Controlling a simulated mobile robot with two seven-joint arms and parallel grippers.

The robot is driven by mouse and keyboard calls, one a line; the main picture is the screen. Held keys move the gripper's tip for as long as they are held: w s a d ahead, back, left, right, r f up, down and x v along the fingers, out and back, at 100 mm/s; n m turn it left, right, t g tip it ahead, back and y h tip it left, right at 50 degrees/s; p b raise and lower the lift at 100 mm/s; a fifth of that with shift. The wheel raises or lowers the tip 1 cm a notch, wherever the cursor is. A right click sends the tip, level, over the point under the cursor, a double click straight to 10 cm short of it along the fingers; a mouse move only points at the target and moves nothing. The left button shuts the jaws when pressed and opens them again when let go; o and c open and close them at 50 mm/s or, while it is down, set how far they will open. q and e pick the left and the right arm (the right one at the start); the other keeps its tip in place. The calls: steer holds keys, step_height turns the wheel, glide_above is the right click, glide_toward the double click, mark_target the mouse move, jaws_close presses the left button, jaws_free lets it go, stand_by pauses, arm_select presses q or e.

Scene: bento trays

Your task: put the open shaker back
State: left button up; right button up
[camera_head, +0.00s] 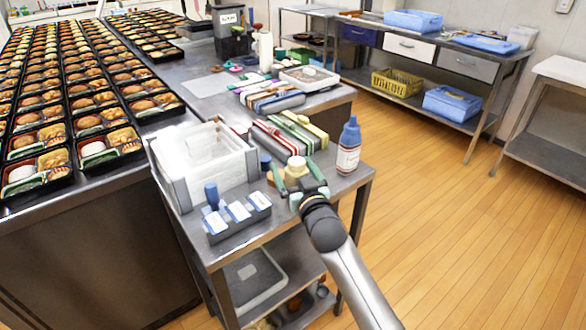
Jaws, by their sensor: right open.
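A cream-yellow container (296,167), possibly the open shaker, stands on the small steel table just beyond my right gripper. My right gripper (308,192) is open over the table's right part, its fingers close to the near side of that container. I cannot tell whether they touch it. A dark holder (238,222) with several white-labelled places sits at the table's near left corner. A blue-topped shaker (211,196) stands upright at its left back. My left gripper is not in view.
A clear box (178,172) stands behind the holder. A blue-capped bottle (348,147) stands near the table's right edge (362,174). Colored packets (285,133) lie behind. Filled bento trays (107,150) cover the left counter. Open floor (450,240) lies to the right.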

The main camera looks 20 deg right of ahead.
steer(key=shift+r, duration=0.25)
steer(key=shift+s+f, duration=0.1)
steer(key=shift+s, duration=0.25)
steer(key=s, duration=1.1)
steer(key=s+a+f+n+g+y, duration=0.1)
steer(key=s+f+g, duration=0.3)
steer(key=s+f, duration=0.7)
steer(key=s+a+f+n+g+y, duration=0.1)
steer(key=s+a+f+g, duration=0.2)
steer(key=s+f, duration=0.8)
step_height(320, 180, down, 4)
steer(key=shift+f+g+y+p, duration=0.15)
steer(key=shift+g+y+p, duration=0.25)
steer(key=shift+g, duration=0.5)
